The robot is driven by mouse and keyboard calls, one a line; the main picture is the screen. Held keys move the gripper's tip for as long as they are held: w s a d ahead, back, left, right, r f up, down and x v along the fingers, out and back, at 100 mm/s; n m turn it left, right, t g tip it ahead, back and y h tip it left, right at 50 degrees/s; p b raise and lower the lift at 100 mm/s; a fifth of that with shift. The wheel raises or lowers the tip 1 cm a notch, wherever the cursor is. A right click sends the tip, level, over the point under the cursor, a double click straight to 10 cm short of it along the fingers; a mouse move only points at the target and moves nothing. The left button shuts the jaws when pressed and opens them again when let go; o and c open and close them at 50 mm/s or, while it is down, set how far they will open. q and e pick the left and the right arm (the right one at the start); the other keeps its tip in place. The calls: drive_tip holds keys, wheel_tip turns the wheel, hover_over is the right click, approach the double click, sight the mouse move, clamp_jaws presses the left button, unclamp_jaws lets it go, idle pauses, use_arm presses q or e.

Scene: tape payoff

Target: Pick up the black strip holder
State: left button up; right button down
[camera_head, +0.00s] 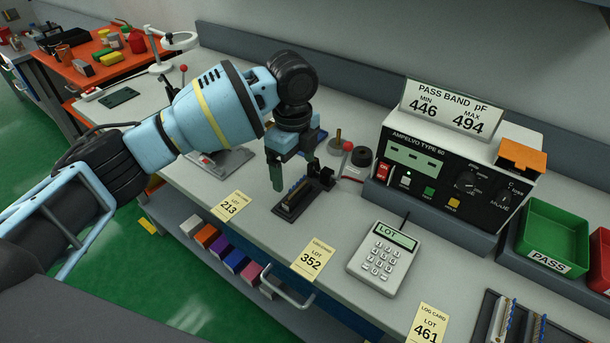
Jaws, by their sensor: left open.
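A black strip holder (294,206) lies on the grey bench, in the middle of the view. It is a low dark base with a slotted, brownish strip-like part along it and a black block at its far right end. My left gripper (292,172) points down just behind and above the holder. Its greenish fingers are apart, with nothing seen between them. I cannot tell whether a fingertip touches the holder. My right gripper is not in view.
A capacitance meter (432,175) stands behind right, with a red-knobbed lever (347,147) beside it. A keypad (382,260), lot cards (312,260), a green PASS bin (552,236) and a dark strip tray (488,318) occupy the right. Bare bench lies between the holder and keypad.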

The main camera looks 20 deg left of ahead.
sight(297, 182)
use_arm(q)
drive_tip(key=shift+w+d, duration=0.2)
drive_tip(key=shift+w, duration=0.35)
drive_tip(key=shift+s+f, duration=0.1)
drive_tip(key=shift+s, duration=0.15)
drive_tip(key=shift+s+f, duration=0.15)
drive_tip(key=shift+f, duration=1.2)
drive_tip(key=shift+w+f, duration=0.2)
drive_tip(key=shift+f, duration=2.2)
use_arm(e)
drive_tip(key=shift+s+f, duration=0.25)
